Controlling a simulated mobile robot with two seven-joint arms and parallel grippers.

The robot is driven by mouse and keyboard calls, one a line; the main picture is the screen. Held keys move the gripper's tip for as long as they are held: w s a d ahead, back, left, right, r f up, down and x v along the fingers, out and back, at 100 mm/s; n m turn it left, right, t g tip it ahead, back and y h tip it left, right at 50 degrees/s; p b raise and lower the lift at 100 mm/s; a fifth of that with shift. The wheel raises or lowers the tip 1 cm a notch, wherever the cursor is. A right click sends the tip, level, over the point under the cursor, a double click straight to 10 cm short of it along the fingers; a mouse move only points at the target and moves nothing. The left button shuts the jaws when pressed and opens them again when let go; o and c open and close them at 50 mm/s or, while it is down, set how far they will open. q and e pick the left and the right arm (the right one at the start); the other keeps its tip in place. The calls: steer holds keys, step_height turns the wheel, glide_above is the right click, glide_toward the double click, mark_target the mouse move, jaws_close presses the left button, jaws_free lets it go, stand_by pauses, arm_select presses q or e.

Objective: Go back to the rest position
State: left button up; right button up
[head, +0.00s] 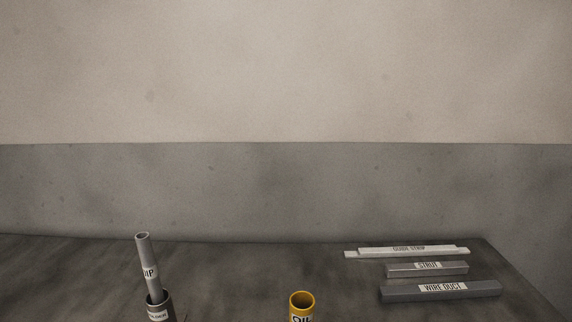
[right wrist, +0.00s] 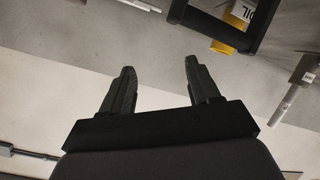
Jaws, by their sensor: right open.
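My right gripper (right wrist: 158,88) shows in the right wrist view with its two dark fingers apart and nothing between them. Neither gripper shows in the head view. In the head view a grey tube (head: 146,262) with a partly readable label stands tilted in a dark labelled holder (head: 158,309) at the lower left. A yellow open-topped cylinder marked OIL (head: 302,302) stands at the bottom centre, cut off by the frame edge. The yellow piece with its OIL label (right wrist: 238,22) also shows at the top of the right wrist view.
A dark table (head: 230,275) spans the bottom of the head view. At its right lie a pale guide strip (head: 408,252), a grey strut (head: 428,269) and a wire duct (head: 440,291). The table between the cylinder and the holder is clear. A bare wall (head: 280,190) stands behind.

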steer(key=s+d+f+m+g, duration=0.2)
steer(key=s+f+g, duration=0.3)
steer(key=s+f, duration=0.3)
steer(key=s+d+f+m+g, duration=0.2)
steer(key=s+f+g, duration=0.35)
steer(key=s, duration=0.45)
steer(key=w+a+f+t+y, duration=0.2)
steer(key=w+f+t, duration=0.4)
steer(key=f, duration=0.3)
steer(key=shift+w+a+f+t, duration=0.3)
steer(key=shift+a+t, duration=0.15)
steer(key=shift+a, duration=0.2)
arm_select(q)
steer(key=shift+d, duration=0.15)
arm_select(e)
steer(key=shift+d, duration=0.15)
